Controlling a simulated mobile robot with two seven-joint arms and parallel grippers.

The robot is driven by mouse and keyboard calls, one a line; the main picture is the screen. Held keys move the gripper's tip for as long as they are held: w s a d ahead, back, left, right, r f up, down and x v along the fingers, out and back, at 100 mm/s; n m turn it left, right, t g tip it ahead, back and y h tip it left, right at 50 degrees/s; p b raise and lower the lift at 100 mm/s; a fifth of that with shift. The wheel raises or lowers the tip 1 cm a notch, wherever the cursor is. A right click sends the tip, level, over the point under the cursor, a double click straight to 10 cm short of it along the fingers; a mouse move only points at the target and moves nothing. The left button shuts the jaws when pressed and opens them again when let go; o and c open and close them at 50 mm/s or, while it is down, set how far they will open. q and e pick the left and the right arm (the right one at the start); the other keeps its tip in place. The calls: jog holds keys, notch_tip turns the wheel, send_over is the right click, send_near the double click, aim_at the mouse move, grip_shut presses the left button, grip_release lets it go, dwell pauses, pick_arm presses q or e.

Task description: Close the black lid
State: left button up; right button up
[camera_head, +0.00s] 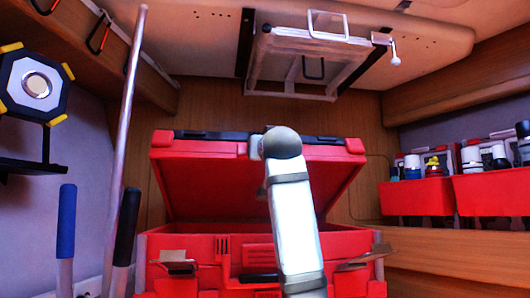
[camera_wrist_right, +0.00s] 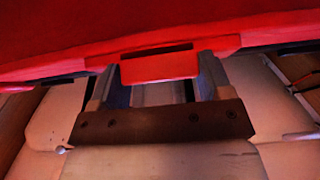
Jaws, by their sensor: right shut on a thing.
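The red case (camera_head: 220,252) sits in the lower middle of the head view. Its lid (camera_head: 230,184) stands raised, leaning open above the base; it is mainly red, with black trim along its upper edge. My right arm rises in front of the case and reaches that edge, hiding part of the lid and base. In the wrist view my right gripper (camera_wrist_right: 158,78) has its fingers on either side of a red tab (camera_wrist_right: 160,68) on the lid's edge (camera_wrist_right: 60,68) and is shut on it. My left gripper is not in view.
A pale pole (camera_head: 125,150) and blue-handled (camera_head: 67,222) and black-handled (camera_head: 127,228) tools stand left of the case. Red bins (camera_head: 415,198) sit on a shelf at right. A folded metal frame (camera_head: 318,40) hangs above the lid. A wooden wall is behind.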

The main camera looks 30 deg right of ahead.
jog(key=shift+s+a+f+b, duration=0.1)
jog(key=shift+s+f+b, duration=0.2)
jog(key=shift+f, duration=0.3)
jog(key=o, duration=1.3)
jog(key=v, duration=1.3)
jog(key=shift+s+f+b, duration=0.3)
jog(key=shift+s+b, duration=0.05)
jog(key=shift+b, duration=0.05)
